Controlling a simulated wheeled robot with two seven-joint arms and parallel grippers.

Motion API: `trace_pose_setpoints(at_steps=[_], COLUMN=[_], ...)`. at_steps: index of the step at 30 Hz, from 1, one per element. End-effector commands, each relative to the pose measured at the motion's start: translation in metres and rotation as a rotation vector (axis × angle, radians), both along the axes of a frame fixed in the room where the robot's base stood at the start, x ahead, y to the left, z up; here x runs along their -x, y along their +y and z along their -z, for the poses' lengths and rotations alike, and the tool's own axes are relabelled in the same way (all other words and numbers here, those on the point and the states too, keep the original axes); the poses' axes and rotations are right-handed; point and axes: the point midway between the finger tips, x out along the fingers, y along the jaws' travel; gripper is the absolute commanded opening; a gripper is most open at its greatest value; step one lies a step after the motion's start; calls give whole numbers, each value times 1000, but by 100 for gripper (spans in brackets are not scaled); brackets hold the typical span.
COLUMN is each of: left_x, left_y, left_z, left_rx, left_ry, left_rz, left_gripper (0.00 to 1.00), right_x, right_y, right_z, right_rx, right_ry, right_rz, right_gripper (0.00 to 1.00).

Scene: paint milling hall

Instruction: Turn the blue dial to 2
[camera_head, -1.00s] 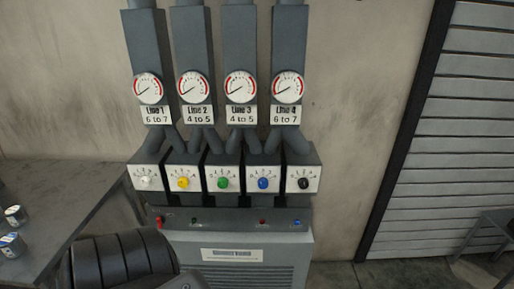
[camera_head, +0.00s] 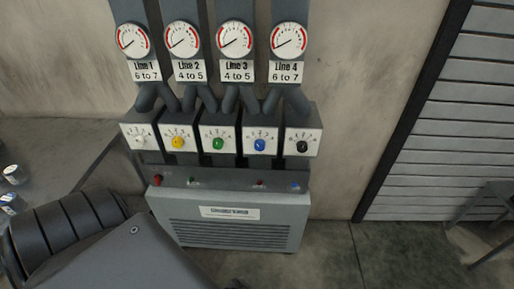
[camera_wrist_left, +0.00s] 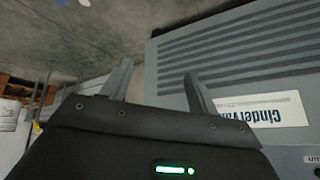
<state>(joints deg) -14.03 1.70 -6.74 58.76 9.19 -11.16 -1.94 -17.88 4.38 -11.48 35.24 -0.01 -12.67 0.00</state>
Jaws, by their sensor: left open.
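The blue dial (camera_head: 260,145) is on the fourth box from the left in a row under the gauges, on a white scale plate with small numerals. I cannot read which numeral it points to. The other dials are white (camera_head: 140,142), yellow (camera_head: 178,142), green (camera_head: 218,144) and black (camera_head: 302,146). My left gripper (camera_wrist_left: 158,85) shows in the left wrist view with its two fingers apart and nothing between them, in front of the grey cabinet. In the head view only my left arm shows at lower left, well below the dials. My right gripper is not in view.
A grey cabinet (camera_head: 240,238) with a vent and coloured buttons on its top ledge stands below the dials. Round gauges (camera_head: 235,41) sit above. A grey table (camera_head: 50,150) with cans (camera_head: 14,174) is at left.

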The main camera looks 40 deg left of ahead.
Motion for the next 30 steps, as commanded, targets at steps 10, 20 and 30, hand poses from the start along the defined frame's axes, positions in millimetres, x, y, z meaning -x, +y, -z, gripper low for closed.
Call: trace_pose_setpoints(at_steps=[10, 20, 30], left_x=[-199, -197, -221], left_y=[83, 125, 140], left_z=[-319, -437, -441], left_rx=[-77, -99, -102], left_ry=[-762, -1006, -1008], left_rz=[-366, -523, -522], left_gripper=[60, 60, 60], right_x=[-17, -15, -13], right_y=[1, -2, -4], right_z=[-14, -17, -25], right_rx=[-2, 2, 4], right_ry=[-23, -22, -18], right_rz=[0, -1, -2], right_gripper=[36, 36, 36])
